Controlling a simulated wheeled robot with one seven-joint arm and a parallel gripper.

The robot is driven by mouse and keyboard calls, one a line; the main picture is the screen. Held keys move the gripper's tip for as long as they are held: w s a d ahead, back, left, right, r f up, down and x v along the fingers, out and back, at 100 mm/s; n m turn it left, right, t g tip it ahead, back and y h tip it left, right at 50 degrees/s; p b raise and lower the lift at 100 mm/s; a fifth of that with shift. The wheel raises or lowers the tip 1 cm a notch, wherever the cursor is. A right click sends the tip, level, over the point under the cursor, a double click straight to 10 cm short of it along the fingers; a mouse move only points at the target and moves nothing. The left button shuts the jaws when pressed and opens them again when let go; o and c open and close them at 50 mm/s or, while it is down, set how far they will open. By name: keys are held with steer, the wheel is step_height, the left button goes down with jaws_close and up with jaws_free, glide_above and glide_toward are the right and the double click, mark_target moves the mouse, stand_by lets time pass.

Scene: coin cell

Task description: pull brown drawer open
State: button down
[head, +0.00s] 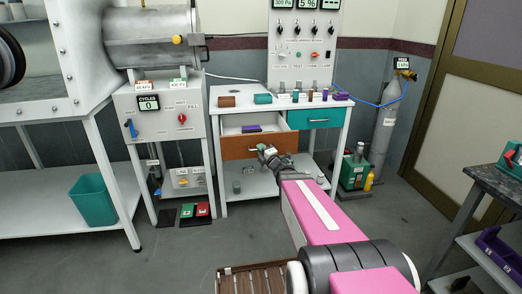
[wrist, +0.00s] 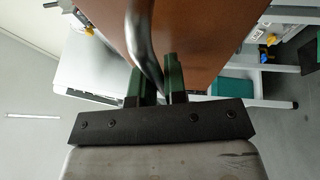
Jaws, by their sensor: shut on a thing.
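The brown drawer (head: 236,148) is in the white bench at the middle of the head view. It stands partly out, and a purple thing (head: 256,128) shows at its inside. In the wrist view the brown drawer front (wrist: 195,35) fills the upper middle, with its curved metal handle (wrist: 142,45) running down between my fingers. My gripper (head: 265,151) is at the drawer front in the head view. In the wrist view my gripper (wrist: 159,84) is shut on the handle, with one dark green finger on each side of it.
A teal drawer (head: 316,118) is shut at the right of the brown one. Small blocks and a control panel (head: 304,45) are on the bench top. A green pump unit (head: 354,172) and a grey gas cylinder (head: 386,125) stand at right. Open floor lies in front.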

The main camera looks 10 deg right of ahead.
steer(key=c, duration=1.2)
jaws_free()
steer(key=v, duration=1)
steer(key=shift+s+d+f, duration=0.1)
steer(key=shift+s+d, duration=0.1)
steer(key=shift+s, duration=0.1)
